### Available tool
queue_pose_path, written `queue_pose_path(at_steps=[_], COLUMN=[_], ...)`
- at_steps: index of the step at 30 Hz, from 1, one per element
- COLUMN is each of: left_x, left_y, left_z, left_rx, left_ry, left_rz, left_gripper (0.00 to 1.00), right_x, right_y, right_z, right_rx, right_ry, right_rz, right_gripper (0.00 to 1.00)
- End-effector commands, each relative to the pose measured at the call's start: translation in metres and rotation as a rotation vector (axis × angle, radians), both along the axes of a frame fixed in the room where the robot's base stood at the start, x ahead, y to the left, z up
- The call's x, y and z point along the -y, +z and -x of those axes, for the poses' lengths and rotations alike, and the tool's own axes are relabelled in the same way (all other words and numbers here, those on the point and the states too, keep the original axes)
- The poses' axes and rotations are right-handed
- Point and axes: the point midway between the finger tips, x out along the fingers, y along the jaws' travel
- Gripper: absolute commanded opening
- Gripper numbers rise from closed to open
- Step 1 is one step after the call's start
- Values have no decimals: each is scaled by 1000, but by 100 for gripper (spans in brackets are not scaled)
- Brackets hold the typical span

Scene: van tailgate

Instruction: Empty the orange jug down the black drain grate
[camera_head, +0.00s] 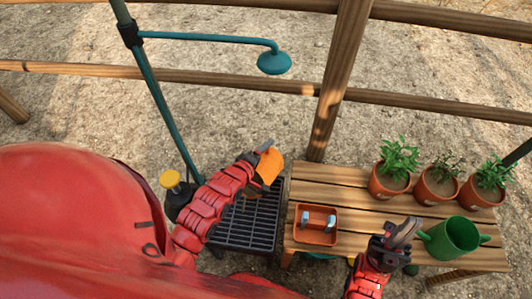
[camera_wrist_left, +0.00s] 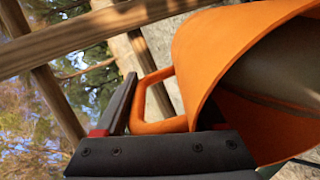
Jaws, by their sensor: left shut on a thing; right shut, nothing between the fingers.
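The orange jug (camera_head: 269,166) is held above the far end of the black drain grate (camera_head: 262,228). My left gripper (camera_head: 258,152) is shut on the jug's handle. In the left wrist view the orange handle (camera_wrist_left: 146,98) sits between the fingers, and the jug's wide mouth (camera_wrist_left: 240,60) shows with a grey-brown area inside; I cannot tell whether that is liquid. The jug looks tilted in that view. No stream is visible. My right gripper (camera_head: 404,232) is shut and empty above the wooden bench (camera_head: 345,190), left of the green watering can (camera_head: 455,237).
An orange tray (camera_head: 316,238) with small light-blue items sits on the bench near the grate. Several potted plants (camera_head: 391,180) stand along its far right side. A teal shower head (camera_head: 274,63) hangs beyond the grate. A yellow knob (camera_head: 170,178) is beside my left arm.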

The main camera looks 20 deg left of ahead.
Motion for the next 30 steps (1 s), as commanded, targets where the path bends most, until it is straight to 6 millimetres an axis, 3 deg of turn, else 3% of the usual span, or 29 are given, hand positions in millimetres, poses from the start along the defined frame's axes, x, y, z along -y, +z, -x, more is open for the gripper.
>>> queue_pose_path(at_steps=[12, 30], left_x=[-3, -7], left_y=[18, 39], left_z=[18, 50], left_rx=[170, 412], left_ry=[-1, 0], left_rz=[23, 60], left_gripper=[0, 0], right_x=[0, 0], right_y=[-20, -22], right_z=[0, 0], right_rx=[0, 0], right_ry=[0, 0], right_rz=[0, 0], right_gripper=[0, 0])
